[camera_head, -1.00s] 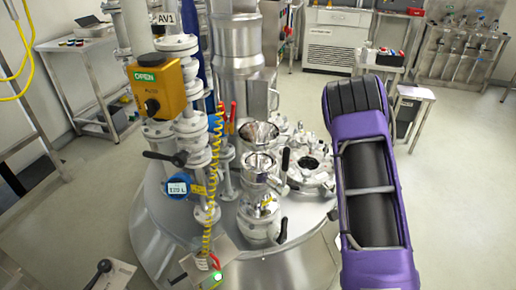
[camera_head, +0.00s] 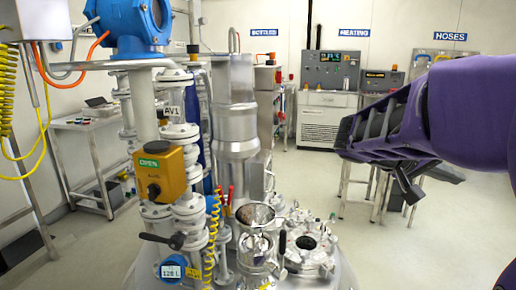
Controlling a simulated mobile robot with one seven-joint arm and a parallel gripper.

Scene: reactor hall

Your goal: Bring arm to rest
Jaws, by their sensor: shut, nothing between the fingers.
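My purple arm reaches in from the right edge of the head view. Its dark ribbed end section shows right of centre, with bare floor and a bench behind it. My gripper (camera_head: 408,188) shows only as a small dark part just under the arm, pointing down, largely hidden by the arm. It looks shut and empty. It is to the right of the steel reactor vessel (camera_head: 237,130) and apart from it.
An orange valve actuator (camera_head: 160,172) and white piping with a blue transmitter (camera_head: 130,25) rise at the left. Ports and a funnel (camera_head: 255,214) crowd the reactor lid. A heating unit (camera_head: 324,110) stands at the back. The floor (camera_head: 420,245) at right is clear.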

